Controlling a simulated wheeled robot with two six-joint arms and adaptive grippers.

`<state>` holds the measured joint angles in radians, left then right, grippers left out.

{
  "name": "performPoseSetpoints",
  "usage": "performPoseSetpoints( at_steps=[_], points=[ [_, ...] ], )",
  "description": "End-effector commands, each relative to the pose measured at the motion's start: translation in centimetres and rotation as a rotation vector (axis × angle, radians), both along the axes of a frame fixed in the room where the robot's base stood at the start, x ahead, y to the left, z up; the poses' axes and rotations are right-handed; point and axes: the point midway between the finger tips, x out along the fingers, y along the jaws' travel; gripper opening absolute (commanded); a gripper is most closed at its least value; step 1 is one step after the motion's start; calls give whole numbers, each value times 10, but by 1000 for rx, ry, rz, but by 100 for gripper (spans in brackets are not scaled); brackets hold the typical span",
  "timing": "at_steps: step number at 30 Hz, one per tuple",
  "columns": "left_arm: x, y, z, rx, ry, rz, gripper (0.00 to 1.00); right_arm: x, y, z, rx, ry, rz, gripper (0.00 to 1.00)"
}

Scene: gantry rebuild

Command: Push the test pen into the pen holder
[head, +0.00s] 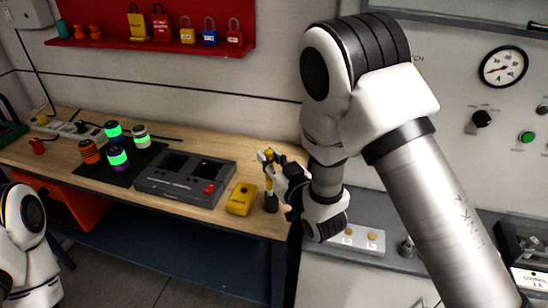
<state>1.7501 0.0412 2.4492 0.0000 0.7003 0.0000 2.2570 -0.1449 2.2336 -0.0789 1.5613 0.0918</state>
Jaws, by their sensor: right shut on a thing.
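My right gripper (284,182) is at the right end of the wooden bench, shut on the test pen (268,173). The pen is yellow and dark and stands about upright. Just below it is the small dark pen holder (271,203) on the bench. The pen's lower end is close to or inside the holder's top; I cannot tell which. The gripper's fingers hide part of the pen. Part of my left arm shows at the lower left, but its gripper is out of view.
A yellow meter (241,199) lies just left of the holder. Left of that are a grey box with a red button (185,178) and several cylinders on a black mat (95,169). A red rack of padlocks (160,40) hangs behind. The bench front (150,195) has little free room.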

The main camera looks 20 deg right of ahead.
Motion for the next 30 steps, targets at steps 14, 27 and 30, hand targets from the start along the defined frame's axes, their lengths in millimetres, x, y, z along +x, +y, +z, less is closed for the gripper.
performPoseSetpoints(
  at_steps=[14, 27, 30],
  points=[
    [-1, 0, -25, 0, 1, -1, 80, -1, -1, -37, 1, 1, -1, 0],
    [-1, 0, -26, 0, 1, -1, 80, 0, 0, -36, 1, -1, 0, 0],
    [-1, 0, -28, 0, 1, -1, 80, 1, 1, -37, 1, -1, 0, 0]
  ],
)
